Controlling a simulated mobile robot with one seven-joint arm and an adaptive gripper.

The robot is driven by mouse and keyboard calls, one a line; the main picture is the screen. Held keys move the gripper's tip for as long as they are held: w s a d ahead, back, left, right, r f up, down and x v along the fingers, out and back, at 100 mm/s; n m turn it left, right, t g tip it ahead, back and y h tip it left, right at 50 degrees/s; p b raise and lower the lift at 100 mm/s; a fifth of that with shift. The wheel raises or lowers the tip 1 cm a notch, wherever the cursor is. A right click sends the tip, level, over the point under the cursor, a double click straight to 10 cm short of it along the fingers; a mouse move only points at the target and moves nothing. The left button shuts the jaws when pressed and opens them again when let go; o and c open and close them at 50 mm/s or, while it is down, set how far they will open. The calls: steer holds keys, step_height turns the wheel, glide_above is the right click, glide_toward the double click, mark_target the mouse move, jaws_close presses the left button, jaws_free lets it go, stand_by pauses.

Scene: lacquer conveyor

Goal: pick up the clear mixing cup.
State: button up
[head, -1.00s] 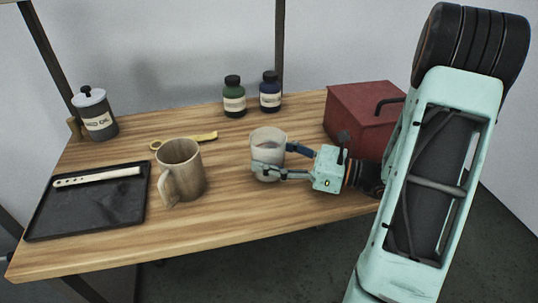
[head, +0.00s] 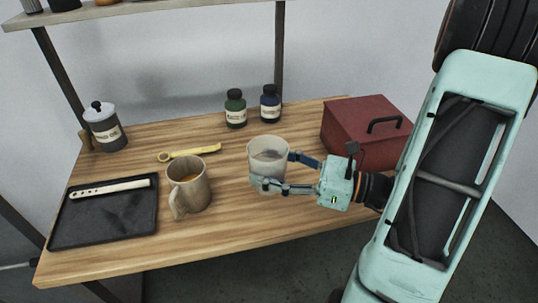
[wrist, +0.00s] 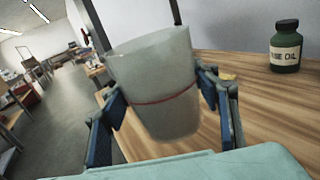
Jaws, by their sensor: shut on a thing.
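The clear mixing cup (head: 268,152) is a frosted see-through tumbler at the right middle of the table, with greyish contents low inside. My gripper (head: 275,172) reaches in from the right and is shut on its sides. In the wrist view the cup (wrist: 152,75) shows large and tilted between the two fingers (wrist: 160,105), with a thin red line around it. The cup appears slightly above the tabletop, but its base clearance is hard to judge.
A beige mug (head: 188,190) stands left of the cup, with a yellow tool (head: 190,153) behind. A black tray (head: 105,220) holds a pale strip. A red box (head: 365,135) is right.

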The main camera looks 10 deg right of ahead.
steer(key=shift+s+a+r+p, duration=0.25)
steer(key=shift+s+r+p, duration=0.35)
steer(key=shift+s, duration=0.45)
steer(key=s+p, duration=0.1)
steer(key=p, duration=0.2)
steer(key=s+r+p, duration=0.1)
steer(key=p, duration=0.1)
steer(key=s+p, duration=0.1)
steer(key=p, duration=0.2)
steer(key=shift+s+a+r+p, duration=0.15)
steer(key=shift+a+r+p, duration=0.15)
steer(key=shift+a+p, duration=0.1)
steer(key=shift+s+a+p, duration=0.1)
steer(key=shift+s+p, duration=0.2)
steer(key=shift+p, duration=0.25)
